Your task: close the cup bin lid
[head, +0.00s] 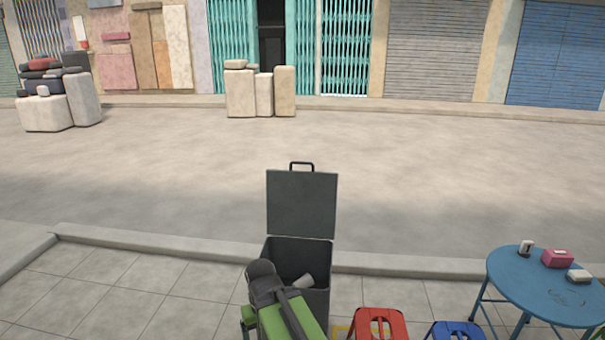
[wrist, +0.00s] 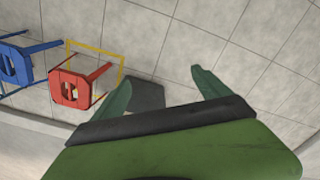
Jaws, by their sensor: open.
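The dark grey cup bin (head: 318,272) stands on the pavement near the kerb, in the middle of the head view. Its lid (head: 302,205) is open and stands upright at the back, with a handle on its top edge. A pale cup-like thing (head: 306,281) shows in the bin's mouth. My green arm reaches up in front of the bin and hides part of its front left. My gripper (wrist: 164,88) is open and empty in the wrist view, its two green fingers spread. A dark grey shape (wrist: 147,94) shows beyond them; I cannot tell whether it is the bin.
A red stool (head: 379,323) and a blue stool (head: 456,331) stand right of the bin. A round blue table (head: 540,297) with small items is farther right. The kerb (head: 400,264) runs behind the bin. The pavement to the left is clear.

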